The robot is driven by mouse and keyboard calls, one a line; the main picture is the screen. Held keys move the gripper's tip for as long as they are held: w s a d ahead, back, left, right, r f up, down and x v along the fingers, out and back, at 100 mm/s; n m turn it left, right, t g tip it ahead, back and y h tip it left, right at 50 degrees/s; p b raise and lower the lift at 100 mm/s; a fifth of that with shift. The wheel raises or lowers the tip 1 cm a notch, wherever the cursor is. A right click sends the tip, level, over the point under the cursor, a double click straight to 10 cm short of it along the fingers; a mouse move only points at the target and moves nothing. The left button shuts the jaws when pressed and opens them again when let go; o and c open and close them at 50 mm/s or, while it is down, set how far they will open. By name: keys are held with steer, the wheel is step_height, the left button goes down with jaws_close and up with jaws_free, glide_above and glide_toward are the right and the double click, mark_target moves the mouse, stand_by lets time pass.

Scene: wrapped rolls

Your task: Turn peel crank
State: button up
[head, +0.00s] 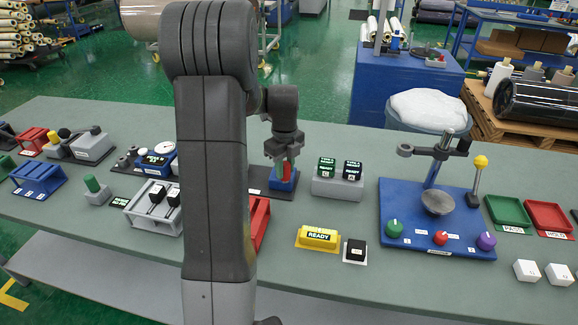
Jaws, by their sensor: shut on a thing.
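My gripper (283,160) points down at the middle of the bench, behind my arm's large upright link. Its fingers are shut on a small red and green piece (284,171). This piece is at a blue block (284,184) on a dark plate; whether it sits in the block or is lifted is too small to tell.
A blue station (453,213) with a post and knobs fills the right. My arm hides part of a red rack (259,222).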

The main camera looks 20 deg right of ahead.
steer(key=shift+w+a+m, duration=0.25)
steer(key=shift+a+m, duration=0.15)
steer(key=shift+m, duration=0.7)
steer(key=shift+w+a+m, duration=0.2)
steer(key=shift+a+m, duration=0.15)
steer(key=shift+m, duration=0.75)
steer(key=o, duration=1)
steer(key=shift+c, duration=0.2)
step_height(320, 180, up, 14)
steer(key=shift+f, duration=0.1)
